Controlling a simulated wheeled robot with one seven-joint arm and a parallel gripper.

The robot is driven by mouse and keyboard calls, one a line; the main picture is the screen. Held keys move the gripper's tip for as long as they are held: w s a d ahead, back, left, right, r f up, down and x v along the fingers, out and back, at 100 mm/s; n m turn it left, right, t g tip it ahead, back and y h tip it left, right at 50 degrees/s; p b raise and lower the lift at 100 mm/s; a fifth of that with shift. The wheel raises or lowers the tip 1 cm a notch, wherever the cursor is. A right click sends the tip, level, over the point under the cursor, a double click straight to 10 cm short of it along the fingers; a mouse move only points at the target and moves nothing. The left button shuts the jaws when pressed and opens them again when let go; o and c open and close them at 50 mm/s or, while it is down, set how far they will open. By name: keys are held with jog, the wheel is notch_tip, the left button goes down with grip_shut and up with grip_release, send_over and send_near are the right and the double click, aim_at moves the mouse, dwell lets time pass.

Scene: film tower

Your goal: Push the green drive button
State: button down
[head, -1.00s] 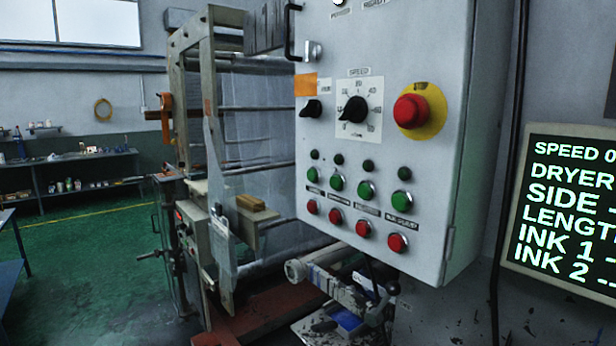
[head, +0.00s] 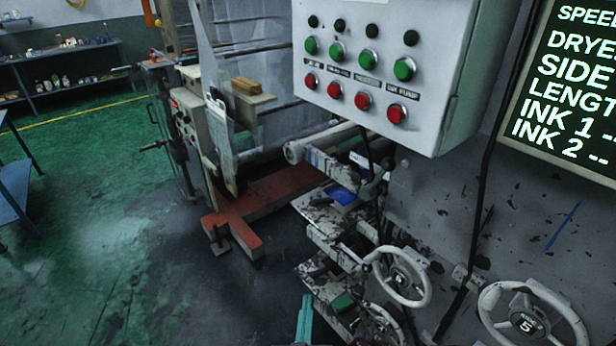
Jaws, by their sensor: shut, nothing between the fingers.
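The grey control panel (head: 440,60) has a row of several green buttons, with red ones under them. The leftmost green button (head: 310,46) sits above a red button (head: 310,81). The label between them is too small to read, so I cannot tell by reading which button is drive. The rightmost green button (head: 404,69) has a label that seems to read ink pump. My gripper (head: 304,315) shows as a slim teal tip at the bottom edge, shut and empty. It is well below the panel in the picture and touches no button.
White handwheels (head: 402,278) and (head: 535,322) stand out at lower right. Rollers and a red base beam (head: 270,197) lie below and left of the panel. A display screen (head: 575,90) is at right. Green floor (head: 90,150) is open at left.

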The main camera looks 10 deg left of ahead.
aim_at(311, 46)
jog(key=w+a+r+n+t, duration=0.1)
jog(key=w+a+r, duration=0.25)
jog(key=r, duration=0.45)
jog(key=w+a+r, duration=0.2)
jog(key=w+r, duration=0.3)
jog(key=r, duration=0.2)
jog(key=w+a+r+n+t, duration=0.1)
jog(key=w+a+r, duration=0.2)
jog(key=w+r, duration=0.35)
jog(key=s+a+r+t, duration=0.1)
jog(key=s+a+r, duration=0.1)
jog(key=r, duration=1.3)
jog(key=s+a+r+t, duration=0.1)
jog(key=s+a+r, duration=0.1)
jog(key=r, duration=1.2)
jog(key=shift+r+n+h, duration=0.3)
jog(key=shift+r, duration=0.1)
jog(key=w+d, duration=0.5)
jog(key=w, duration=0.2)
jog(key=shift+d, duration=0.2)
jog(key=shift+w+d, duration=0.25)
jog(key=shift+w, duration=0.05)
